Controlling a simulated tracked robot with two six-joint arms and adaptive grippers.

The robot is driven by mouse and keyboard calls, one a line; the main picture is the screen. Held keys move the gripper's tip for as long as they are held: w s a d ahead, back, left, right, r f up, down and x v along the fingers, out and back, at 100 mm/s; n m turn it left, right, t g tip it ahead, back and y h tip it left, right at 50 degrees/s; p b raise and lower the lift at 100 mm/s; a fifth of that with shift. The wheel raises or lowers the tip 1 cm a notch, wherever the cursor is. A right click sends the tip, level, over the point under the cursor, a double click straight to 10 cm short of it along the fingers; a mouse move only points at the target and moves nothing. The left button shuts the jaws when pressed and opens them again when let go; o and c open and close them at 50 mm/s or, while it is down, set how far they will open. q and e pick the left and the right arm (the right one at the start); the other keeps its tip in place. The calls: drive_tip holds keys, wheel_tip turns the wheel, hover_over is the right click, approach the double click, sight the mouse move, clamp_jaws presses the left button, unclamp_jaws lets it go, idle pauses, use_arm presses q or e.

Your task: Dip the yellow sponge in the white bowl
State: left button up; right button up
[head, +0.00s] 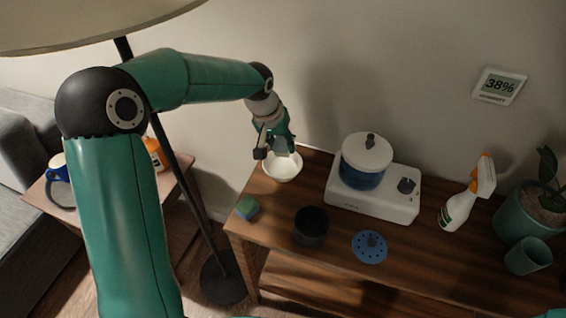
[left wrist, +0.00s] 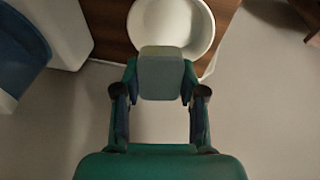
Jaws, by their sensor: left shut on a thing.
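The white bowl (head: 281,172) stands on the wooden table's back left part. It also shows at the top of the left wrist view (left wrist: 170,22). My left gripper (head: 277,147) is just above the bowl, pointing down. It is shut on a rounded sponge-like block (left wrist: 161,78). The block's visible face looks grey-green, and I see no yellow on it. In the left wrist view the block overlaps the bowl's near rim; I cannot tell whether it touches the bowl. In the head view the gripper hides the block. My right gripper is not in view.
A green and blue sponge (head: 247,208) lies at the wooden table's (head: 290,228) left edge. A black cup (head: 311,227) and a blue strainer disc (head: 369,247) are in front. A white hotplate (head: 382,205) with a lidded blue pot (head: 363,178) stands right of the bowl.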

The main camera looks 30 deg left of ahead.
sight(284, 140)
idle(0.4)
use_arm(q)
wheel_tip(284, 140, up, 4)
drive_tip(key=p, duration=0.3)
drive_tip(key=shift+a, duration=0.1)
idle(0.7)
